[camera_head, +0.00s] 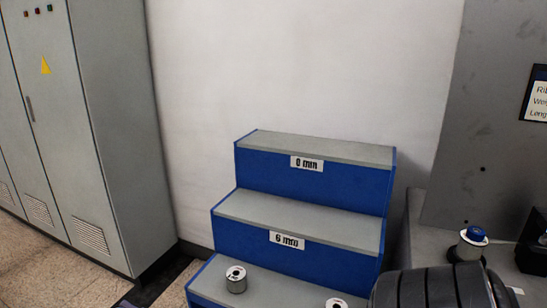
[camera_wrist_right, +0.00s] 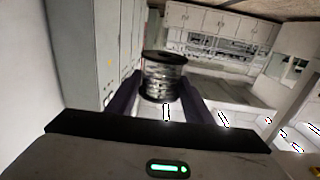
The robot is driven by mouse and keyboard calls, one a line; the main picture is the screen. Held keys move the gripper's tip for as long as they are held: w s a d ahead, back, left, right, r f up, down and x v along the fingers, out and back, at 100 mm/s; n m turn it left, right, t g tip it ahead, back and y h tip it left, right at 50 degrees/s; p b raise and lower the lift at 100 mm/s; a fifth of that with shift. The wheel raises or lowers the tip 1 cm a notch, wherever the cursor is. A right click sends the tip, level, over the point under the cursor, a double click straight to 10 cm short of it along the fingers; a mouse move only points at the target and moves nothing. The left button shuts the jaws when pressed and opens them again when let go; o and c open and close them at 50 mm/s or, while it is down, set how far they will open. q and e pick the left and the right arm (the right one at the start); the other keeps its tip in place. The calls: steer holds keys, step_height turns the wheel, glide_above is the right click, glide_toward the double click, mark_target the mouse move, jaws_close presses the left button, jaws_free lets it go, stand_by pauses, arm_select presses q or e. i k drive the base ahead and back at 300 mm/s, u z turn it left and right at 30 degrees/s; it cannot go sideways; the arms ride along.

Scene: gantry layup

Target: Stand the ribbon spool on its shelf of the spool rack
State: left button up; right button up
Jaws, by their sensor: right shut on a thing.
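The ribbon spool (camera_wrist_right: 164,78) has dark round flanges and a silvery winding. In the right wrist view it is between the two dark fingers of my right gripper (camera_wrist_right: 161,88), which is shut on it. The spool rack (camera_head: 312,205) is a blue stepped stand with grey shelf tops in the head view. Its top step's label is hard to read, perhaps 8 mm or 0 mm; the middle step's label reads 6 mm. These two shelves are bare. The held spool and both grippers are not visible in the head view.
Two small silvery spools stand on the lowest visible shelf, one at left (camera_head: 236,280) and one at the frame's bottom edge (camera_head: 336,303). A blue-topped spool (camera_head: 470,245) stands on a grey surface at right. Grey cabinets (camera_head: 100,130) stand at left.

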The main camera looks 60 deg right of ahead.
mark_target(275, 141)
steer(key=z, duration=1.25)
steer(key=i, duration=0.1)
